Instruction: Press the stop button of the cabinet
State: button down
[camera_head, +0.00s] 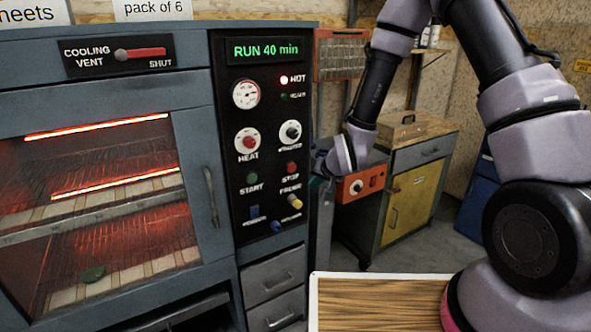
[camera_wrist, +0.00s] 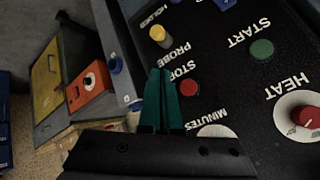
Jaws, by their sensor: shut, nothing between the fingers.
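The cabinet (camera_head: 222,120) stands at the left with a black control panel and a lit display (camera_head: 265,50) reading "RUN 40 min". The red stop button (camera_head: 292,168) is on the panel's lower right, beside the green start button (camera_head: 252,177). In the wrist view the stop button (camera_wrist: 188,88) lies just right of my gripper's teal fingertips (camera_wrist: 161,72), which are shut together and empty. In the head view my gripper (camera_head: 320,166) is at the right edge of the panel, its fingers hard to make out. I see no contact with the button.
A yellow probe knob (camera_head: 294,200) sits below the stop button, and a red heat knob (camera_head: 248,141) is up and left. A red box (camera_head: 361,184) stands behind my gripper, near a yellow-doored cupboard (camera_head: 405,203). A wooden-topped surface (camera_head: 375,300) is in front.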

aim_at(294, 172)
jog(key=w+a, duration=0.5)
jog(key=w, duration=0.2)
jog(key=shift+w, duration=0.15)
dwell(0.3)
dwell(1.9)
jog(key=shift+w+a, duration=0.25)
jog(key=shift+w, duration=0.05)
jog(key=shift+w+a, duration=0.2)
jog(key=shift+w, duration=0.15)
dwell(0.6)
dwell(0.4)
jog(key=shift+s+d, duration=0.45)
jog(key=shift+s, duration=0.2)
jog(key=shift+s, duration=0.1)
